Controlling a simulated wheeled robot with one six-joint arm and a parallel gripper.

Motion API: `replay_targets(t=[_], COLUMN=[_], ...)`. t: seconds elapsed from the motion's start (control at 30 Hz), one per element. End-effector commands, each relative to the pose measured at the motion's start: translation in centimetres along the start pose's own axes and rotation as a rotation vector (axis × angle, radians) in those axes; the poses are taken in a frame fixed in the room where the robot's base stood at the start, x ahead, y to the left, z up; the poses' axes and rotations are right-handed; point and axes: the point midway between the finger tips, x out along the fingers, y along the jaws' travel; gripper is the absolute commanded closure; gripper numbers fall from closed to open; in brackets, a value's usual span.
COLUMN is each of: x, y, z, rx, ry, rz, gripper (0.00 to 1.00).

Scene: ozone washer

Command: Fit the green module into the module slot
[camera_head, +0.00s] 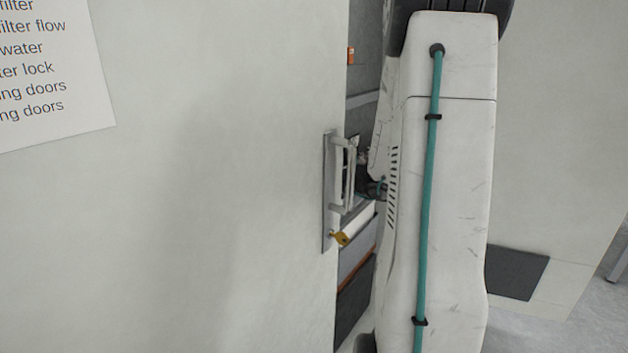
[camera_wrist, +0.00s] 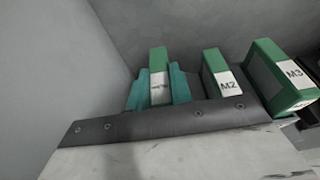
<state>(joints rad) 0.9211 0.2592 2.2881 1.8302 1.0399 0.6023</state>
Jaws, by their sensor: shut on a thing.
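In the wrist view my gripper (camera_wrist: 158,92) has its two teal fingers on either side of a green module (camera_wrist: 157,59) and is shut on it. This module is the leftmost of three, and its white label is too blurred to read. To its right stand a green module marked M2 (camera_wrist: 212,62) and a larger-looking green and grey one marked M3 (camera_wrist: 272,62). Both are apart from my fingers. I cannot make out an empty module slot. In the head view my own arm hides the gripper and the modules.
Grey walls (camera_wrist: 60,60) stand close on the left and behind the modules. In the head view a large pale door (camera_head: 220,180) with a handle (camera_head: 341,175) and a yellow key (camera_head: 339,238) stands left of my arm, beside a narrow opening.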

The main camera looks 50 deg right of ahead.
Motion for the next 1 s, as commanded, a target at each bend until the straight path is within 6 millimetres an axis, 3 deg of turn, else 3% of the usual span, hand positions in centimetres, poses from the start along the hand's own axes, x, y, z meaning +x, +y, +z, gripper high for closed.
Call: replay_targets(t=[0.8, 0.83, 0.9, 1.0], x=[0.6, 0.6, 0.6, 0.6], y=[0.0, 0.0, 0.0, 0.0], z=[-1.9, -1.9, -1.9, -1.9], rx=[0.0, 0.0, -0.001, -0.001], ry=[0.0, 0.0, 0.0, 0.0], rz=[0.0, 0.0, 0.0, 0.0], gripper=[1.0, 0.76, 0.56, 0.53])
